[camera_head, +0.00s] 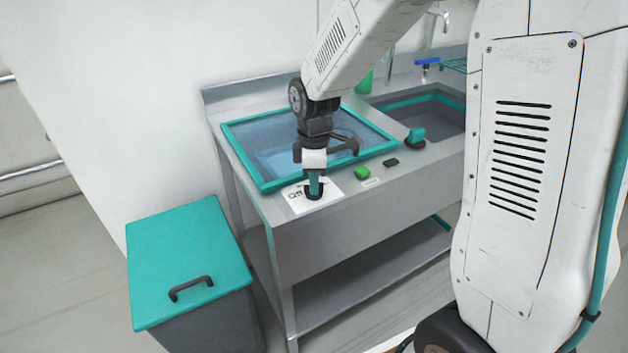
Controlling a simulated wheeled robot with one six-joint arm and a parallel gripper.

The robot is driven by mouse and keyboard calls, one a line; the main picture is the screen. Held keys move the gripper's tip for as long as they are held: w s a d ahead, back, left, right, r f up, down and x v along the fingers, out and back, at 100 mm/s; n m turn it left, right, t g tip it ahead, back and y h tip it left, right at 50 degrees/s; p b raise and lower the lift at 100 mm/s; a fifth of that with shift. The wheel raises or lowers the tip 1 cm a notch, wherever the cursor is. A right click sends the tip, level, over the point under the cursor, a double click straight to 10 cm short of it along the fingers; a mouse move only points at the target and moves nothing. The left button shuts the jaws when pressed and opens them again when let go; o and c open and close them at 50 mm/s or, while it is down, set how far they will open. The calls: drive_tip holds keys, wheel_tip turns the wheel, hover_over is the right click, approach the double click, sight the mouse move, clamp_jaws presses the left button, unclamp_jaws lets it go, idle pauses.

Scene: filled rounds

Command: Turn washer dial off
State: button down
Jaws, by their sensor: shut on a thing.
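The washer dial (314,186) is a teal knob on a dark round base, at the front left corner of the grey washer unit. A white label around it (297,206) shows the word "Off" to the left of the knob. My gripper (314,168) points down from above and is shut on the dial's knob. The gripper hides the knob's upper part. I cannot tell which mark the dial points to.
A teal-framed clear lid (245,165) lies just behind the dial. A green button (362,173), a black switch (391,162) and a teal-handled control (416,136) sit to the right. A teal-lidded bin (180,245) stands at left.

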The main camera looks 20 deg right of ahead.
drive_tip(key=c, duration=1.4)
unclamp_jaws()
drive_tip(key=shift+o, duration=0.2)
wheel_tip(320, 180, up, 8)
drive_tip(key=shift+f, duration=0.1)
drive_tip(key=shift+m, duration=0.5)
drive_tip(key=s+d+r+m, duration=0.1)
drive_tip(key=s+m, duration=0.3)
drive_tip(key=s, duration=0.4)
drive_tip(key=s+r+m, duration=0.4)
drive_tip(key=s, duration=0.5)
drive_tip(key=s+d+r+m+t, duration=0.1)
drive_tip(key=s+m, duration=0.3)
drive_tip(key=s, duration=0.5)
drive_tip(key=shift+d+r, duration=0.3)
drive_tip(key=shift+r, duration=0.45)
